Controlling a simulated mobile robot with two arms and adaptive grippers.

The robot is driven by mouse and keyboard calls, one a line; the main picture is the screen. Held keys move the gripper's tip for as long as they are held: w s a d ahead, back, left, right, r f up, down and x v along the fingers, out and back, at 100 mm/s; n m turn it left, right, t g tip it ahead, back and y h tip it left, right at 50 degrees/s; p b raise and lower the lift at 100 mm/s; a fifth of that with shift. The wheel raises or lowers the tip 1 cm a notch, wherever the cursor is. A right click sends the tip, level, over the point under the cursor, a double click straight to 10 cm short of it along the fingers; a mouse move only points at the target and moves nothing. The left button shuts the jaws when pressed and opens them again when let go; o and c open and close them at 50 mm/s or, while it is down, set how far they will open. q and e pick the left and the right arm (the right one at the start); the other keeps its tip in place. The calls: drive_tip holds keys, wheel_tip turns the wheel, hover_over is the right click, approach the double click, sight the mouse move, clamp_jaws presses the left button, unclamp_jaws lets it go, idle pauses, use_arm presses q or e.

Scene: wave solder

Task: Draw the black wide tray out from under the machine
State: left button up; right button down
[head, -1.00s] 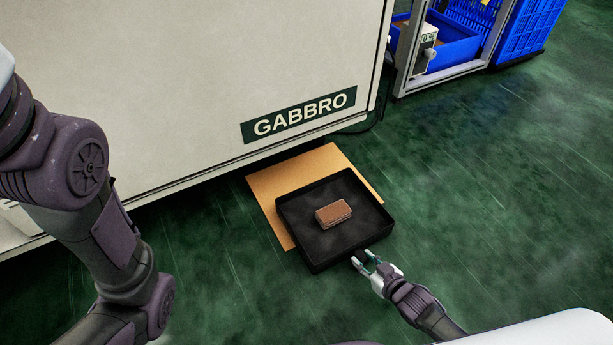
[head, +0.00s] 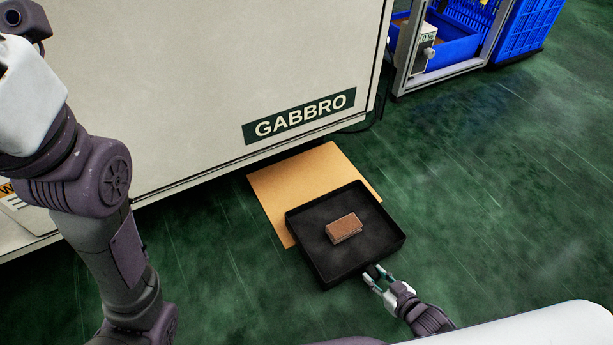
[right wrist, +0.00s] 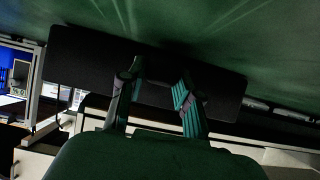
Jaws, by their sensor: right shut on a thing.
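The black wide tray (head: 310,255) lies on the floor in front of the machine (head: 230,80) marked GABBRO, clear of its lower edge in the head view. Its far part overlaps a tan sheet. A small stack of brown pieces (head: 344,228) lies inside it. My right gripper (head: 376,276) is at the tray's near wall, shut on it. In the right wrist view the tray (right wrist: 85,62) spans behind my two fingers (right wrist: 161,78). My left arm shows at the left, but its gripper is out of view.
The tan sheet (head: 283,184) lies flat between machine and tray. A metal frame (head: 403,75) with a blue bin (head: 455,50) stands at the back right, beside a blue crate (head: 530,30). The green floor is open to the right of the tray.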

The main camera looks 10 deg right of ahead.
drive_tip(key=shift+s+d+p, duration=0.2)
drive_tip(key=shift+s+d, duration=0.05)
drive_tip(key=shift+s, duration=0.35)
drive_tip(key=shift+s+d+p, duration=0.2)
drive_tip(key=shift+s, duration=0.4)
drive_tip(key=c, duration=0.7)
unclamp_jaws()
